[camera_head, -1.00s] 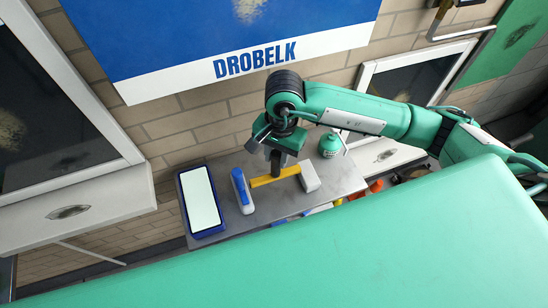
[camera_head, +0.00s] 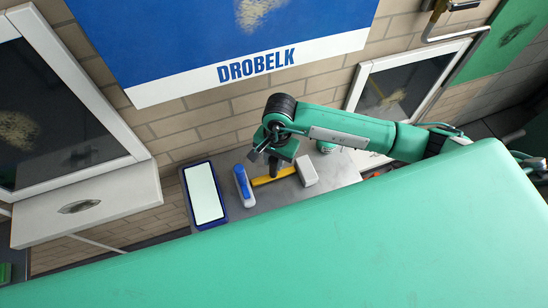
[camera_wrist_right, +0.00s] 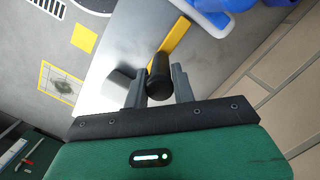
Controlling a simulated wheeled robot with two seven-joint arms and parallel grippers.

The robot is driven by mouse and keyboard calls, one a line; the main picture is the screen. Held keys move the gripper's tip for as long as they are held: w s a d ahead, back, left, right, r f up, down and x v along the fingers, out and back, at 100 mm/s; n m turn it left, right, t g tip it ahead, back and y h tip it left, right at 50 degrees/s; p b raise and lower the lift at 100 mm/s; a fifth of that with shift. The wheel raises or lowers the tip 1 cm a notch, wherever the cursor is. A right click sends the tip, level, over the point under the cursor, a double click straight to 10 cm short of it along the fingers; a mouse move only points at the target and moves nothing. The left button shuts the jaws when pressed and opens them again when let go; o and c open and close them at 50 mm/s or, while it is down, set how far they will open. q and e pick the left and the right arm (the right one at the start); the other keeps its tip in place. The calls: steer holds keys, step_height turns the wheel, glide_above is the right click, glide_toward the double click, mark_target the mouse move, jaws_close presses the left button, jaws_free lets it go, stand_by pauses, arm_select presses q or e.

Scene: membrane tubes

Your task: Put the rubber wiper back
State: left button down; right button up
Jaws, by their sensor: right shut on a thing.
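The rubber wiper, a yellow bar (camera_head: 286,173) with a black handle, is on the grey table in the head view, between a blue-and-white item and a pale block. My right gripper (camera_head: 274,172) is over it, pointing down, and shut on its black handle. In the right wrist view the black handle (camera_wrist_right: 159,78) stands between the two fingers (camera_wrist_right: 158,88), with the yellow bar (camera_wrist_right: 176,36) beyond it. I cannot tell whether the bar touches the table. My left gripper is not in view.
The grey table (camera_head: 240,212) stands against a brick wall. On it are a blue-framed white panel (camera_head: 204,194), the blue-and-white item (camera_head: 243,185), the pale block (camera_head: 306,171) and a green bottle (camera_head: 326,147), partly behind my arm. A large green surface hides the table's front.

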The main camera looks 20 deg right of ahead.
steer(key=o, duration=0.9)
steer(key=shift+r, duration=0.15)
steer(key=r+b, duration=0.1)
steer(key=r, duration=0.3)
steer(key=r+b, duration=0.1)
steer(key=r, duration=0.2)
steer(key=w+d+r+b, duration=0.1)
steer(key=r, duration=0.3)
steer(key=shift+d+r, duration=0.1)
steer(key=shift+r, duration=0.25)
